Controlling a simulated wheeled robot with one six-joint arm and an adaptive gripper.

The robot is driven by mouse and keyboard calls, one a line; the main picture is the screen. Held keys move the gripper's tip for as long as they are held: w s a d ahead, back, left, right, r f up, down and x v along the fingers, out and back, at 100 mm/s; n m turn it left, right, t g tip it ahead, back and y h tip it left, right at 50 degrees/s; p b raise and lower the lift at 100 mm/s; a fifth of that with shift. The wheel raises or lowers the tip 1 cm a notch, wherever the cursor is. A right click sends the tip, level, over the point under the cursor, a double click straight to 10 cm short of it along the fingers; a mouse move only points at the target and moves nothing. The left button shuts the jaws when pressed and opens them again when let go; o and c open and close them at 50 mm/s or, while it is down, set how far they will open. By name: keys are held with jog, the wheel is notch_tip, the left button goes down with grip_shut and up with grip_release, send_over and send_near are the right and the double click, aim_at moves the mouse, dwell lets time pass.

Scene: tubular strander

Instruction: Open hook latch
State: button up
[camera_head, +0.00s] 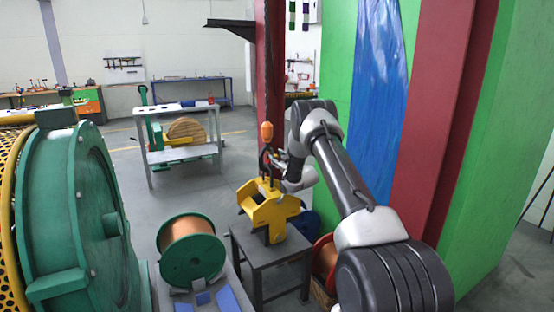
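A hook with an orange upper body (266,132) hangs in front of the dark red column, with its dark lower part just above a yellow lifting frame (268,208). The frame stands on a small dark grey table. My gripper (276,160) is at the right side of the hook's lower part, very close to it; I cannot tell if they touch. The gripper's fingers are small and partly merged with the dark hook, so their opening is unclear. The latch itself is too small to make out.
The small table (267,259) stands beside a green spool of copper wire (189,248). A large green machine drum (85,215) is at the left. The dark red column (271,60) rises behind the hook. A grey workbench (180,153) stands farther back, with open floor around it.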

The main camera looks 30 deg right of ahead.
jog(key=shift+w, duration=0.3)
grip_shut()
